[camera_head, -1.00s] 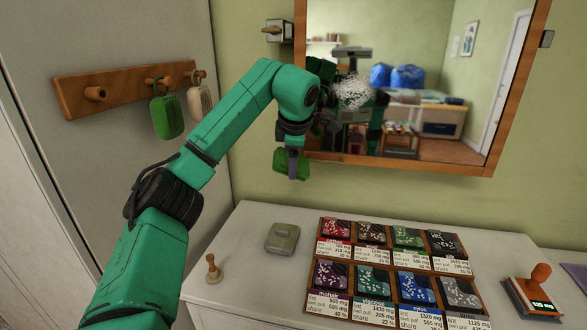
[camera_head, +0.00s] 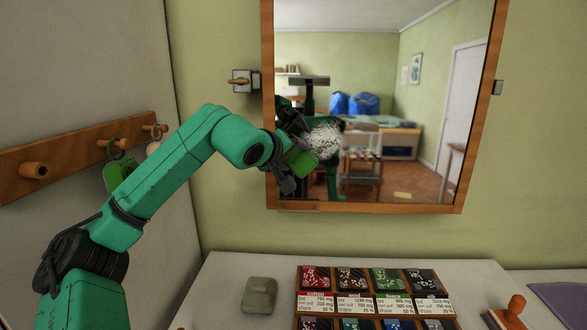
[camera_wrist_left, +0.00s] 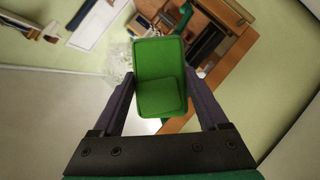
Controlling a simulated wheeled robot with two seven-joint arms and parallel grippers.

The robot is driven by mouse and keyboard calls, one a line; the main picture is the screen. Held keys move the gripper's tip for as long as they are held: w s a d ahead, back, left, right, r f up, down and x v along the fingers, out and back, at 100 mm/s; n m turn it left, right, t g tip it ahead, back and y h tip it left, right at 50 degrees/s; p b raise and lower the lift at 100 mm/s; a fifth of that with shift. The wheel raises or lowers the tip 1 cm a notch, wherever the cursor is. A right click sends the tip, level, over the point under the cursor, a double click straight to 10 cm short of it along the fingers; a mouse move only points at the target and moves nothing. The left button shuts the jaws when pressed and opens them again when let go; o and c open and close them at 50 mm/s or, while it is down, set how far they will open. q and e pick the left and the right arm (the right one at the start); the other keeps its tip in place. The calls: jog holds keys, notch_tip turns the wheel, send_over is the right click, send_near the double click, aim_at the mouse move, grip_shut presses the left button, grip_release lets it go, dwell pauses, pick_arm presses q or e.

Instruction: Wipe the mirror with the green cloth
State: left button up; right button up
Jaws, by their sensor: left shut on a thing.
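The wood-framed mirror (camera_head: 420,140) hangs on the green wall. A white speckled patch (camera_head: 325,138) shows on its lower left part. My left gripper (camera_head: 287,172) is shut on the green cloth (camera_head: 303,162), in front of the mirror's lower left, just below and left of the patch. I cannot tell if the cloth touches the glass. In the left wrist view, the green cloth (camera_wrist_left: 160,70) sits between the two fingers of my left gripper (camera_wrist_left: 161,92), with the patch partly visible behind it. My right gripper is not in view.
A wooden peg rail (camera_head: 75,155) on the left holds another green item (camera_head: 118,177), partly behind my arm. A wall fixture (camera_head: 243,81) sits left of the mirror. Below are a grey-green box (camera_head: 259,295), a tray of labelled samples (camera_head: 372,317) and an orange-handled stamp (camera_head: 512,307).

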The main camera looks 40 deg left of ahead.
pick_arm(q)
jog(key=shift+w+r, duration=0.25)
jog(key=shift+w+r+p, duration=0.1)
jog(key=shift+w+p, duration=0.15)
jog(key=shift+p, duration=0.05)
jog(key=w+a+p, duration=0.1)
jog(key=w, duration=0.1)
jog(key=w+a+p, duration=0.1)
jog(key=w+a, duration=0.1)
jog(key=shift+f+p, duration=0.2)
jog(key=shift+p, duration=0.1)
jog(key=shift+w+a+p, duration=0.6)
jog(key=shift+w+p, duration=0.2)
jog(key=shift+p, duration=0.3)
